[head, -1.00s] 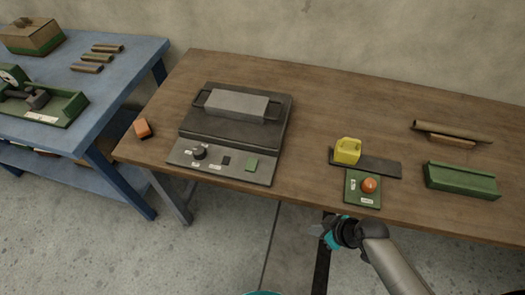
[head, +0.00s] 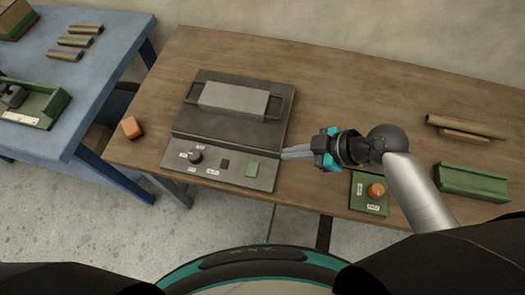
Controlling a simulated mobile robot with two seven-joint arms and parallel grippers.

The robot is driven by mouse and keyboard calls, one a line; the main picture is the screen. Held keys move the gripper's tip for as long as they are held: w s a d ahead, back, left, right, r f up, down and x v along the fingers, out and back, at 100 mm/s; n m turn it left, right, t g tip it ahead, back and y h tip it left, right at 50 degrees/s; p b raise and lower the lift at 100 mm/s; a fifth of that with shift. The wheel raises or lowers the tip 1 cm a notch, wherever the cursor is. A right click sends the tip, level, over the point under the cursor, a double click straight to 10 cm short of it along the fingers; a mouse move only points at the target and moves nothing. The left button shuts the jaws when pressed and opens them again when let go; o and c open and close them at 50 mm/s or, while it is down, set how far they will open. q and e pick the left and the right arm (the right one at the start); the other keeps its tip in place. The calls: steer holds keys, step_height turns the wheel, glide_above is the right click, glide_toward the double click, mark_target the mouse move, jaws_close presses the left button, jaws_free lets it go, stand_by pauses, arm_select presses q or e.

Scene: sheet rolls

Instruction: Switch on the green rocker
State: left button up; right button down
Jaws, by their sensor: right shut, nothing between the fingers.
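The green rocker (head: 255,169) is a small green square on the front panel of the grey machine (head: 181,144), at the panel's right side. My right gripper (head: 284,154) is shut and empty. Its fingertips point left, at the machine's right edge, a little to the right of and above the rocker in the picture. I cannot tell whether the fingertips touch the machine; they look apart from the rocker. Which way the rocker is tilted is too small to tell. My left gripper is not in view.
A black knob (head: 195,157) and a dark switch (head: 225,164) sit left of the rocker. A green box with an orange button (head: 376,190) stands right, under my forearm. A green trough (head: 472,183) is far right.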

steer(key=b, duration=0.1)
glide_above(253, 162)
steer(key=s+d, duration=0.2)
steer(key=d, duration=0.1)
step_height(253, 162, down, 7)
steer(key=shift+a+r, duration=0.1)
steer(key=shift+r, duration=0.05)
steer(key=f, duration=0.2)
steer(key=f+b, duration=0.1)
steer(key=shift+w+f, duration=0.15)
steer(key=shift+w, duration=0.15)
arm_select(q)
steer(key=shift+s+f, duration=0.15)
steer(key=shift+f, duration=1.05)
arm_select(e)
steer(key=shift+f, duration=0.55)
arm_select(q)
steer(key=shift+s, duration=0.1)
